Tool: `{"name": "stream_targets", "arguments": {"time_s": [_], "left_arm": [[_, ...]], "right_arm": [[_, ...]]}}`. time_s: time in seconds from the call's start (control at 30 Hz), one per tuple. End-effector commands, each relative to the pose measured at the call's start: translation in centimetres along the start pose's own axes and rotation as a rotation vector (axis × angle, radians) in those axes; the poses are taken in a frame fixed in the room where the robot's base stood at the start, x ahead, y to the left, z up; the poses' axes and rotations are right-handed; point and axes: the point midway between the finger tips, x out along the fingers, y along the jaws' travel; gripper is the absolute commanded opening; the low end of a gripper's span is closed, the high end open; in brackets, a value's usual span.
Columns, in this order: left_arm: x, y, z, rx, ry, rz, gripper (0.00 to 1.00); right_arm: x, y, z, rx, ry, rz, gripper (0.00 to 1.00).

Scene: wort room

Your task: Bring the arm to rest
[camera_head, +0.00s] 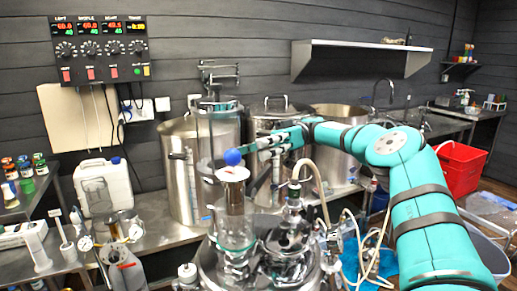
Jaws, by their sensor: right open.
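My right arm comes in from the right, bends at its elbow and reaches left over the steel vessels. Its right gripper (229,164) is open, above the clear glass cylinder (237,220) on the near vessel. A blue ball (232,157) shows between or just in front of the fingers, at the top of a pale funnel-like piece (232,174); I cannot tell whether the fingers touch it.
Tall steel pots (185,165) stand behind the gripper. The near vessel (285,250) carries fittings and hoses (322,190) close under the arm. A white jug (103,187) stands left. A red bin (460,167) is at right. A shelf (360,45) hangs above.

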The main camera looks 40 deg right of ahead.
Motion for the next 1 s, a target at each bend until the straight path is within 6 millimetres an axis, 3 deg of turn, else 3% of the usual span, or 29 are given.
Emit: {"name": "stream_targets", "arguments": {"time_s": [0.2,0.77,0.87,0.97,1.0], "left_arm": [[0.0,0.0,0.0,0.0,0.0,0.0,0.4],[0.0,0.1,-0.1,0.0,0.0,0.001,0.4],[0.0,0.1,-0.1,0.0,0.001,0.001,0.4],[0.0,0.1,-0.1,0.0,0.001,0.001,0.4],[0.0,0.1,-0.1,0.0,0.001,0.001,0.4]], "right_arm": [[-1.1,-0.1,0.1,0.002,0.001,0.004,0.57],[-1.5,-0.1,0.1,-0.003,0.006,0.018,0.57],[-4.0,-0.1,0.6,-0.039,0.03,0.112,0.57],[-9.2,-0.2,2.0,-0.11,0.072,0.309,0.57],[-11.8,-0.5,2.9,-0.143,0.09,0.408,0.57]]}}
